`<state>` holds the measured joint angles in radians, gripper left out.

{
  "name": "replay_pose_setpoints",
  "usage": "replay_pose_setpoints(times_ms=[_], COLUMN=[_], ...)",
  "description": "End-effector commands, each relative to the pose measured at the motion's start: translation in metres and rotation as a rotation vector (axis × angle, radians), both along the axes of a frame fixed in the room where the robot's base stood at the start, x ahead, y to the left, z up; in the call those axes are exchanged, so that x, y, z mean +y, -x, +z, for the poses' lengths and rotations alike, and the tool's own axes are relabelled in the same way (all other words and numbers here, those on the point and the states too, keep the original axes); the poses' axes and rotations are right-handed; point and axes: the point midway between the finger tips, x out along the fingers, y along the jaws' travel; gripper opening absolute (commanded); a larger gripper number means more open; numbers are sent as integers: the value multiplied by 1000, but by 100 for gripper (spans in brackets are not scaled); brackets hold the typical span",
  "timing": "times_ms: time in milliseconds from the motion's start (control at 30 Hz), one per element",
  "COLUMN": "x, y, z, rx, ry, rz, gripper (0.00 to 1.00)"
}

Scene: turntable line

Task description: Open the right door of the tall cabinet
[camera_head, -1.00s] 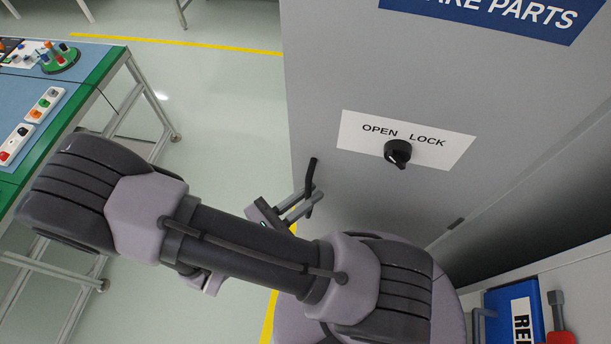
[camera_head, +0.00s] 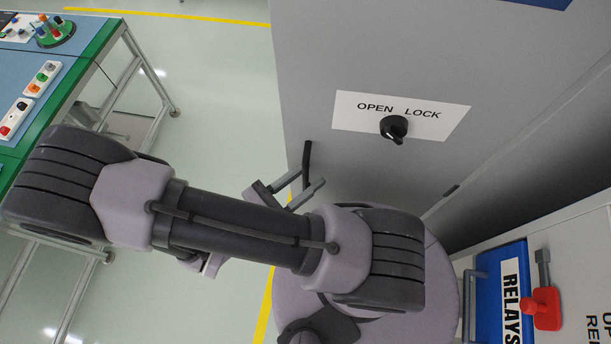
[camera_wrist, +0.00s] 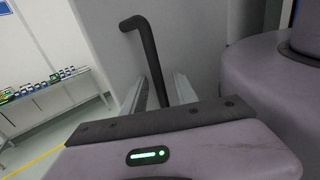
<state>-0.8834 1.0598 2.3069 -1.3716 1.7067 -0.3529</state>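The tall cabinet's grey door (camera_head: 400,55) fills the upper right of the head view. A black knob (camera_head: 394,128) sits on its white OPEN/LOCK plate (camera_head: 350,108). The door's bent black bar handle (camera_head: 307,158) is near the panel's left edge, and it also stands upright in the wrist view (camera_wrist: 147,50). My gripper (camera_head: 312,177) is at the handle's lower part, with its fingers apart. In the wrist view the bar runs down between the two fingers (camera_wrist: 160,92), with gaps showing beside it. The handle's lower end is hidden behind the gripper body.
A green-edged workbench (camera_head: 90,65) with parts stands at the left. Free floor (camera_head: 215,75) lies between bench and door.

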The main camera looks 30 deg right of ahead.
Motion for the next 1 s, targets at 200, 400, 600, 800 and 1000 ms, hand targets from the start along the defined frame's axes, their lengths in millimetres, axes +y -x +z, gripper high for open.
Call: replay_pose_setpoints(times_ms=[200, 400, 600, 800, 1000], x=[0, 1, 30, 91, 146], y=[0, 0, 4, 13, 22], z=[0, 0, 1, 1, 1], rx=[0, 0, -2, -3, -1], ry=[0, -1, -2, -3, -2], rz=[1, 1, 6, 5, 2], gripper=[34, 34, 34, 34, 34])
